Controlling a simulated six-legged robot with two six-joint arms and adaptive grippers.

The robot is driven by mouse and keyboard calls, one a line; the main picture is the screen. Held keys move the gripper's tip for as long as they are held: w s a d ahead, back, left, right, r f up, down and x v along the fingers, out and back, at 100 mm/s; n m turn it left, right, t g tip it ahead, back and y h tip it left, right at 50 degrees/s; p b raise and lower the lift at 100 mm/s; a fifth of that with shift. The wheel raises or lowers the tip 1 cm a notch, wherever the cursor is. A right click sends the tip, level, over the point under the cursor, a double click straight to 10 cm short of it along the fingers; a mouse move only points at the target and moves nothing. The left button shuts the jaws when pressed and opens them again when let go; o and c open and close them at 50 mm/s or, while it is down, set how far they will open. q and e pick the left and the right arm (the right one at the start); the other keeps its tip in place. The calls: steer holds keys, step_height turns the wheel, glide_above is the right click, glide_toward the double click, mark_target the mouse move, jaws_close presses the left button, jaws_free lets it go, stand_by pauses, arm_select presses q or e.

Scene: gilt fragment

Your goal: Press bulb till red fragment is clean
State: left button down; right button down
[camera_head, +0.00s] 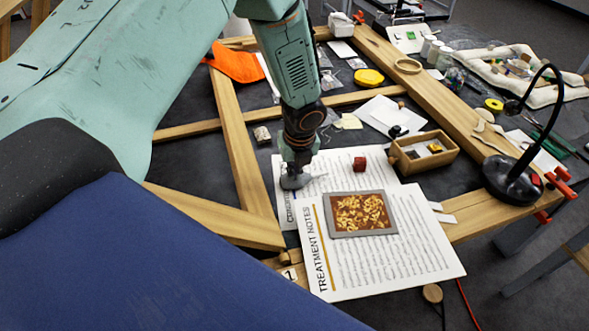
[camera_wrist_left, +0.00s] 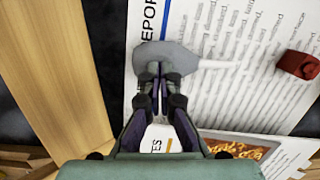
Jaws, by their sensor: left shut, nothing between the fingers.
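A grey bulb (camera_head: 295,182) lies on a printed sheet, its pale narrow nozzle pointing right; in the left wrist view the bulb (camera_wrist_left: 168,58) shows just beyond the fingertips. My left gripper (camera_head: 297,168) points down over the bulb, fingers together and empty; it also shows in the left wrist view (camera_wrist_left: 154,72). Whether the tips touch the bulb I cannot tell. A small dark red block (camera_head: 360,164) sits right of the bulb, and also shows in the left wrist view (camera_wrist_left: 298,65). A brown-red panel with gold flakes (camera_head: 362,213) lies in a grey frame nearer me. My right gripper is out of view.
The treatment notes sheet (camera_head: 395,268) lies under the framed panel. A wooden box (camera_head: 424,152) with small pieces stands behind right. A black lamp (camera_head: 512,180) stands on the right beam.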

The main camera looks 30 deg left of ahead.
mark_target(295, 182)
arm_select(q)
steer(key=r+p, duration=0.2)
steer(key=r, duration=0.1)
steer(key=r+p, duration=0.1)
steer(key=p, duration=0.1)
steer(key=shift+s+d+r, duration=0.15)
steer(key=shift+s+d, duration=0.1)
steer(key=shift+d, duration=0.05)
step_height(295, 182, up, 9)
steer(key=s+d, duration=0.1)
steer(key=shift+d+r+p, duration=0.2)
steer(key=shift+d+p, duration=0.05)
steer(key=shift+p, duration=0.15)
stand_by(1.0)
